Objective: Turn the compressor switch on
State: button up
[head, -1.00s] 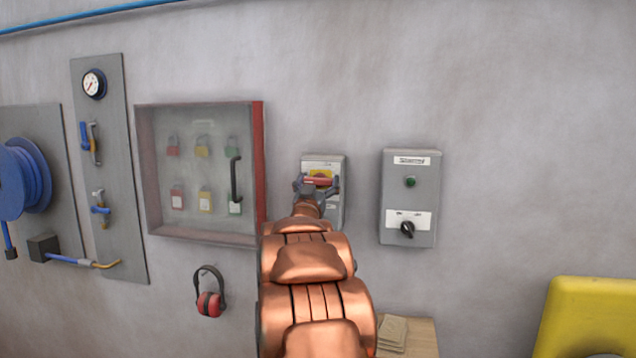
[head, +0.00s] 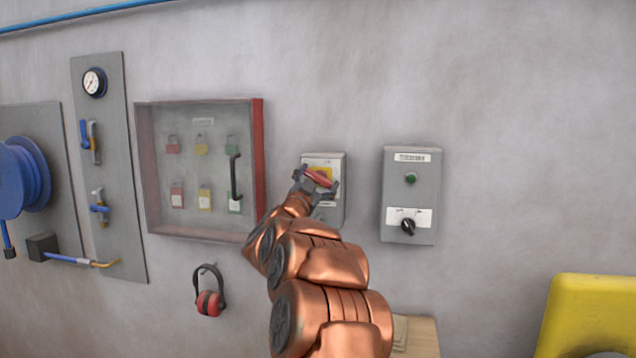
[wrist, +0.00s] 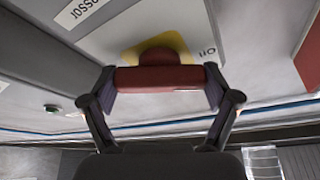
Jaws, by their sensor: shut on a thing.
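The compressor switch is a grey wall box (head: 334,207) with a yellow plate (head: 325,171) and a red handle (head: 318,178). My gripper (head: 317,185) is at the front of this box, its two fingers closed on the ends of the red handle. In the wrist view the red handle (wrist: 160,79) spans between the fingertips, in front of the yellow plate (wrist: 163,46). The handle sits tilted in the head view. My gripper hides the lower part of the box face.
A grey control box (head: 410,195) with a green button and black knob is at right. A padlock cabinet (head: 254,170) with a red edge is close at left. Ear muffs (head: 209,302) hang below. A yellow object (head: 590,315) stands at lower right.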

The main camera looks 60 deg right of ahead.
jog(key=m+g, duration=0.1)
jog(key=m, duration=0.3)
jog(key=m+g+y, duration=0.1)
jog(key=m+g, duration=0.1)
jog(key=m, duration=0.2)
jog(key=m+g+y, duration=0.1)
jog(key=m, duration=0.3)
jog(key=shift+y, duration=0.3)
jog(key=shift+s+d+f+m+y, duration=0.1)
jog(key=shift+m+y, duration=0.15)
jog(key=shift+m, duration=0.4)
jog(key=shift+f+m+y, duration=0.1)
jog(key=shift+m+y, duration=0.15)
jog(key=shift+m, duration=0.4)
jog(key=o, duration=0.9)
jog(key=shift+s, duration=0.1)
jog(key=shift+r, duration=0.1)
jog(key=shift+w+a, duration=0.2)
jog(key=shift+a, duration=0.25)
jog(key=a, duration=1.1)
